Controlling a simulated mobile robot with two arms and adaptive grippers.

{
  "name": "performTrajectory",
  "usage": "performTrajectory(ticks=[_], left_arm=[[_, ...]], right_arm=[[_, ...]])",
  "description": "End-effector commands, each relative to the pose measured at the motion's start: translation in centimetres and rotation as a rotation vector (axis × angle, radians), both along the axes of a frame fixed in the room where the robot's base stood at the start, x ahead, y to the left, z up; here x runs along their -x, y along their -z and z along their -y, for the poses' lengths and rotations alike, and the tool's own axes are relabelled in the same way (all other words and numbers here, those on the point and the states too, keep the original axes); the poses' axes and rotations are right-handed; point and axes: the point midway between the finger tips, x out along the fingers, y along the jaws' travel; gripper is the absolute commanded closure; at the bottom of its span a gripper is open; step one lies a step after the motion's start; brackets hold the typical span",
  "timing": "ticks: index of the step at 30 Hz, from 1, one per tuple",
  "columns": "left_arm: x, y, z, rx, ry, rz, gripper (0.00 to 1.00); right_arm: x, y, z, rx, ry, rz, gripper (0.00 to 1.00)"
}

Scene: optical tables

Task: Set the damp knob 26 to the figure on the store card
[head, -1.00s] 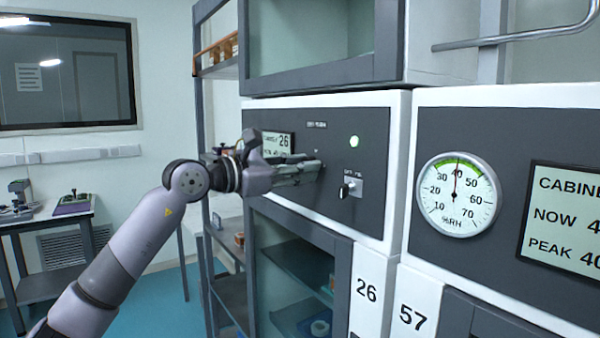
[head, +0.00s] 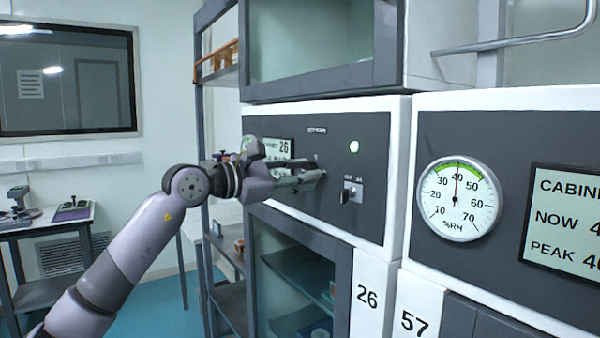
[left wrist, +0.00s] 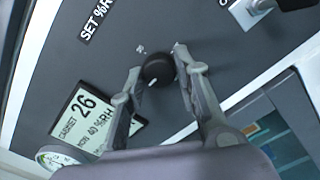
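The damp knob 26 (left wrist: 158,68) is round and black with a white pointer line. In the left wrist view it sits between the fingertips of my left gripper (left wrist: 160,66). One finger lies close along each side; I cannot tell whether they touch it. In the head view my left gripper (head: 318,175) reaches in from the left to the grey panel (head: 371,180) of cabinet 26, and its fingers hide the knob. The cabinet 26 display (left wrist: 84,118) seems to read NOW 40 %RH. No readable store card shows. My right gripper is not in view.
Cabinet 57's gauge (head: 458,199) reads about 40. A rail (head: 515,38) juts out at top right. A paper sheet (head: 30,84) at the window is unreadable.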

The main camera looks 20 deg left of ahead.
Motion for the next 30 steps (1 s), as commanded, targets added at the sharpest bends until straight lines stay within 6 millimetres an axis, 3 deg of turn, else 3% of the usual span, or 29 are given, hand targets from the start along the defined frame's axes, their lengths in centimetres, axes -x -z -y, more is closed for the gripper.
performTrajectory(ticks=[7,19,30], left_arm=[[0.0,0.0,0.0,0.002,0.000,0.000,0.52],[0.6,-0.1,-0.7,0.002,-0.003,0.001,0.52],[6.3,0.1,-5.2,0.001,-0.004,0.000,0.52]], right_arm=[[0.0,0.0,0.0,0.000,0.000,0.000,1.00],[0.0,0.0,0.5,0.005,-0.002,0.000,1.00],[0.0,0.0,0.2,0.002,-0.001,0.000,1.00]])
